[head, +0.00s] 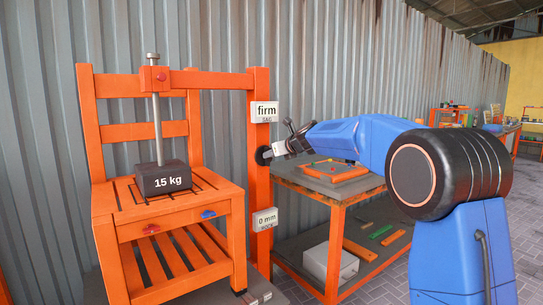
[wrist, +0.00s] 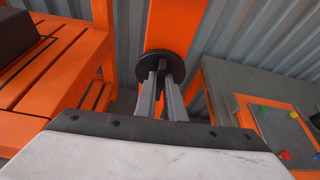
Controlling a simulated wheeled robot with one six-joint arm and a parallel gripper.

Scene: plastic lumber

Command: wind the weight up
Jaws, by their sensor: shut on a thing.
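A dark block marked "15 kg" (head: 165,184) is the weight. It appears to sit on the slatted seat of an orange chair-like frame (head: 225,205), under a vertical metal rod (head: 157,130). Its edge shows in the wrist view (wrist: 18,32). A black round winder disc (head: 261,156) is on the orange post to the right of the chair. My gripper (head: 271,152) reaches it from the right. In the wrist view my gripper's fingers (wrist: 166,92) are closed on the middle of the black disc (wrist: 153,68); the part gripped is largely hidden.
A sign reading "firm" (head: 265,111) is on the post above the disc, and a "0 mm" sign (head: 265,219) below. An orange-framed workbench (head: 330,192) with a tray of coloured pieces stands under my arm. A corrugated wall (head: 225,40) is behind.

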